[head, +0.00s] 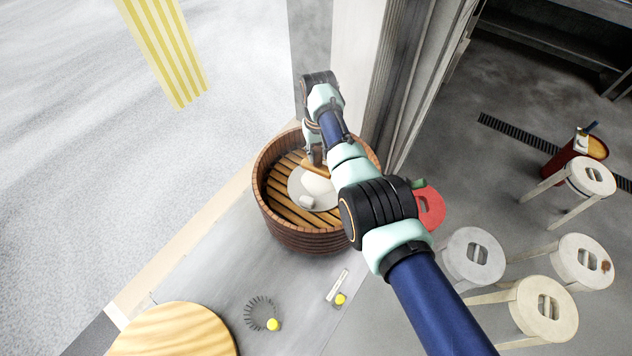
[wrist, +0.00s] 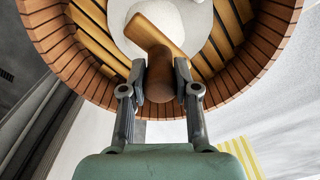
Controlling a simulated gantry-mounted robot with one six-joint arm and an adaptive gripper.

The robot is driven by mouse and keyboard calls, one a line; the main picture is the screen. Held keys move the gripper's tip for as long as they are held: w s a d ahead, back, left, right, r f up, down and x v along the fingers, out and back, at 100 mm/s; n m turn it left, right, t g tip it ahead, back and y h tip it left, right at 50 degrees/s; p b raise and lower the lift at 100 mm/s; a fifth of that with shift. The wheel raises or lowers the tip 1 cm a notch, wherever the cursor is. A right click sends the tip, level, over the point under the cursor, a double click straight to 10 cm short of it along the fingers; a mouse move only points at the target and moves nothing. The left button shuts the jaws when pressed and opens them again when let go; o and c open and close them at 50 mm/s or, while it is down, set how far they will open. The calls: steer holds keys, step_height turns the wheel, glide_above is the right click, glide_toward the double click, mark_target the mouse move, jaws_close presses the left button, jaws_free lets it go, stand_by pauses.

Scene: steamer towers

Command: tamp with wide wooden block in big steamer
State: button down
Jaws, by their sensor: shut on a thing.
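The big steamer (head: 300,240) is a round slatted wooden tub, and its brick-coloured rim (wrist: 50,60) curves around the top of the wrist view. On its slatted floor lies a pale round sheet (head: 296,186) with a white mound (head: 318,182) on it. My gripper (wrist: 160,82) is shut on the brown handle of the wide wooden block (wrist: 152,34), which is over the pale sheet inside the tub. In the head view a bit of the block (head: 316,168) shows beside my gripper (head: 312,154). Whether the block touches the mound I cannot tell.
A round wooden lid (head: 175,332) is at the lower left of the grey counter (head: 225,265). Several stools (head: 545,308) stand at right. A wall (head: 375,70) rises close behind the tub.

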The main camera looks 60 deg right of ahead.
mark_target(318, 166)
steer(key=shift+f+b, duration=3.6)
steer(key=shift+f, duration=0.65)
stand_by(0.8)
steer(key=shift+r, duration=0.2)
steer(key=shift+r+p, duration=0.5)
steer(key=shift+p, duration=0.1)
step_height(318, 166, up, 13)
steer(key=p, duration=1.1)
steer(key=shift+f+p, duration=0.15)
steer(key=shift+p, duration=0.15)
steer(key=shift+f, duration=0.1)
